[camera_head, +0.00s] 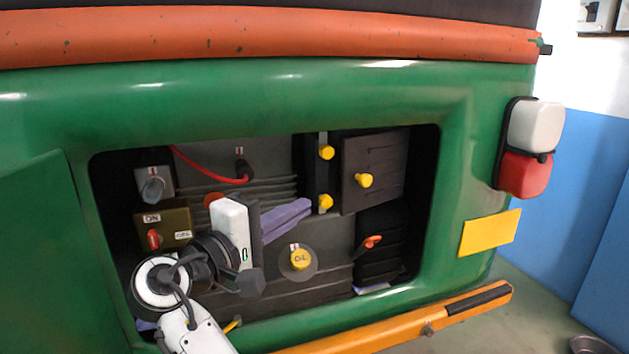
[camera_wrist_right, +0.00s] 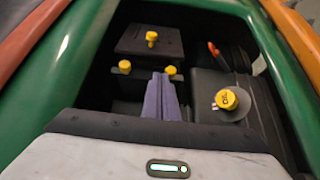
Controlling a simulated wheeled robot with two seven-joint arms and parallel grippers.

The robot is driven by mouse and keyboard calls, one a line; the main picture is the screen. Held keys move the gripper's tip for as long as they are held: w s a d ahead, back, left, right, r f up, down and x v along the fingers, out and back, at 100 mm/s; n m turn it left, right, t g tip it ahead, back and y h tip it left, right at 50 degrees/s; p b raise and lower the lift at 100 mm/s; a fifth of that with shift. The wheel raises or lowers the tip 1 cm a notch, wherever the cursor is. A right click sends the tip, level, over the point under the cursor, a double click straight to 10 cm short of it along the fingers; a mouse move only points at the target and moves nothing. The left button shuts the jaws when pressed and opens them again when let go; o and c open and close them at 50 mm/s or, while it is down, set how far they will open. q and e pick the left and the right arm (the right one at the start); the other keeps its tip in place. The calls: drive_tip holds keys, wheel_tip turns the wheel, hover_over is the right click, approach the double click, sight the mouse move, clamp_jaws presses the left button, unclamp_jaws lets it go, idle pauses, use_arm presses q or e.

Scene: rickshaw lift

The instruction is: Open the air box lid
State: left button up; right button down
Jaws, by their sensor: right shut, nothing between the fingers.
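The air box lid (camera_head: 387,160) is a dark flat plate with a yellow knob (camera_head: 365,181), at the upper right of the engine bay. It looks flat against its box; I cannot tell about any gap. Two more yellow knobs, an upper one (camera_head: 326,152) and a lower one (camera_head: 326,202), sit left of it. The lid (camera_wrist_right: 135,43) also shows at the top of the wrist view. My right gripper (camera_head: 306,206) is shut and empty, its purple fingers (camera_wrist_right: 162,98) pointing toward the lower knob. I cannot tell whether they touch it. My left gripper is out of view.
The green body frames the bay opening (camera_head: 433,200). A yellow oil cap (camera_head: 300,259) lies below my fingers, and an orange-red handle (camera_head: 372,241) is at the lower right. A red cable (camera_head: 205,173) and switch box (camera_head: 178,226) are at left. An orange bumper (camera_head: 400,325) runs below.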

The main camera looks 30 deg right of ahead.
sight(328, 190)
drive_tip(key=x, duration=0.9)
drive_tip(key=shift+w+d+r, duration=0.15)
drive_tip(key=shift+d+r, duration=0.15)
drive_tip(key=shift+d, duration=0.05)
